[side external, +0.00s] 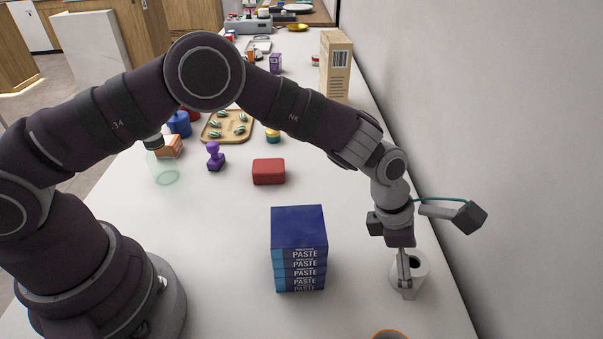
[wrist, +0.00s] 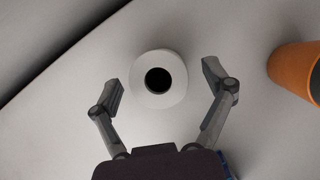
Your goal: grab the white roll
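The white roll (side external: 419,268) stands upright on the counter near its right edge, close to the wall. In the wrist view the roll (wrist: 159,98) shows from above, with a dark round hole in its middle. My gripper (side external: 408,272) points down over the roll. In the wrist view my gripper (wrist: 166,82) is open, with one finger to the left of the roll and one to the right. Gaps show between the roll and both fingers. Whether the fingertips are level with the roll's top is hard to tell.
A stack of blue PASTE boxes (side external: 299,250) stands left of the roll. An orange-rimmed container (side external: 390,335) is at the front, and an orange cylinder (wrist: 292,70) shows in the wrist view. A red block (side external: 269,171) lies farther back. The wall (side external: 500,130) runs along the right.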

